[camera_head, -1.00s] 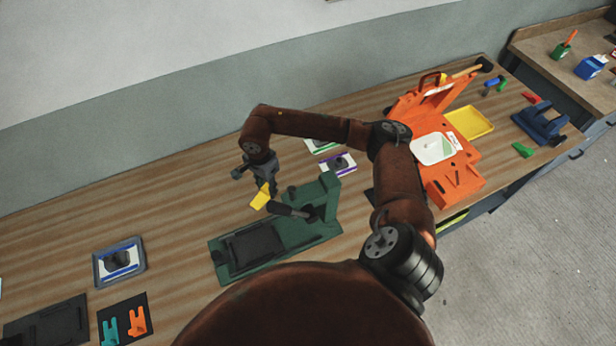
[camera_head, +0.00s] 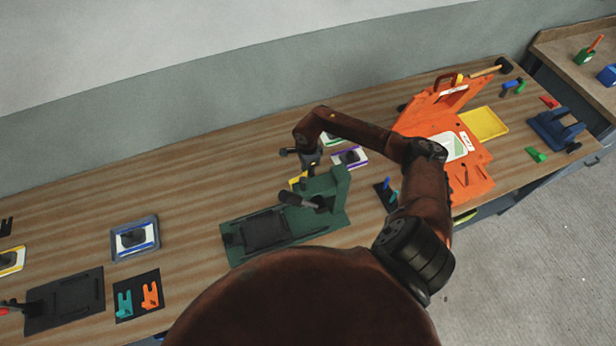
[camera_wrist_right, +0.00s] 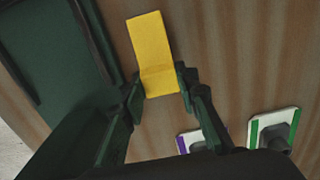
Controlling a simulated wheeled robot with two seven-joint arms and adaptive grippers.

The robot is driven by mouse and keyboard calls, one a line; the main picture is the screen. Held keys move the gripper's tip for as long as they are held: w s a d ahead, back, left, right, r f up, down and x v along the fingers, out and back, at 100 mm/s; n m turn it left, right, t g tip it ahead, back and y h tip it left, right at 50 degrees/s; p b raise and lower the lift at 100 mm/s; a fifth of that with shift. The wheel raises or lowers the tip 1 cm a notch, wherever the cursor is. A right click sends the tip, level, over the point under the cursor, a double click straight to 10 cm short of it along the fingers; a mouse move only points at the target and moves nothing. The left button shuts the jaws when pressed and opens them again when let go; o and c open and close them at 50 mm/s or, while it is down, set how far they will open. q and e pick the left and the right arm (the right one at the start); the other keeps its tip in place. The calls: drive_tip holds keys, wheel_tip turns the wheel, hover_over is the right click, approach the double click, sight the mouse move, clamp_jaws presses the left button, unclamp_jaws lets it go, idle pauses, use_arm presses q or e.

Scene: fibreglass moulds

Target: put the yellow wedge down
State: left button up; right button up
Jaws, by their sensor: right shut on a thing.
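The yellow wedge (camera_wrist_right: 151,45) is between the fingers of my right gripper (camera_wrist_right: 160,88) in the right wrist view, gripped at its near end. Its far end points away over the wooden table. Whether it touches the table I cannot tell. In the head view my right gripper (camera_head: 308,170) is just behind the green fixture (camera_head: 282,238), near its upright block. My left gripper is not in view.
Two pads, one purple-edged (camera_wrist_right: 188,140) and one green-edged (camera_wrist_right: 272,128), lie close to the right gripper. An orange case (camera_head: 465,180) stands at the right. A blue-edged tray (camera_head: 134,238) lies at the left. Bare table (camera_head: 215,170) lies left of the gripper.

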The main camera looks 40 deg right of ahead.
drive_tip(key=shift+f, duration=1.1)
drive_tip(key=shift+f, duration=0.15)
drive_tip(key=o, duration=1.1)
drive_tip(key=shift+o, duration=0.2)
